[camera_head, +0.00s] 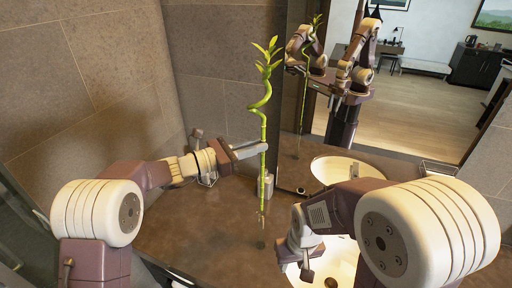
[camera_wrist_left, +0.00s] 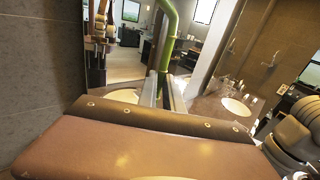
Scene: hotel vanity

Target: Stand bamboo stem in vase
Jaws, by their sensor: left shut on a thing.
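The green bamboo stem (camera_head: 264,118), with a spiral upper part and leaves on top, is upright in the head view. My left gripper (camera_head: 262,149) is shut on it around mid-length. Its lower end hangs over the brown counter, with a dark shadow spot just below. In the left wrist view the stem (camera_wrist_left: 166,40) rises between the fingers. My right gripper (camera_head: 304,266) is low over the white sink, away from the stem; its finger opening is unclear. I cannot make out a vase with certainty in either view.
The white sink (camera_head: 342,260) is at the lower right of the counter (camera_head: 215,232). A mirror (camera_head: 440,105) at the back reflects the room and my arms. A small white object (camera_head: 269,187) stands behind the stem. Tiled walls close the left and back. The front-left counter is clear.

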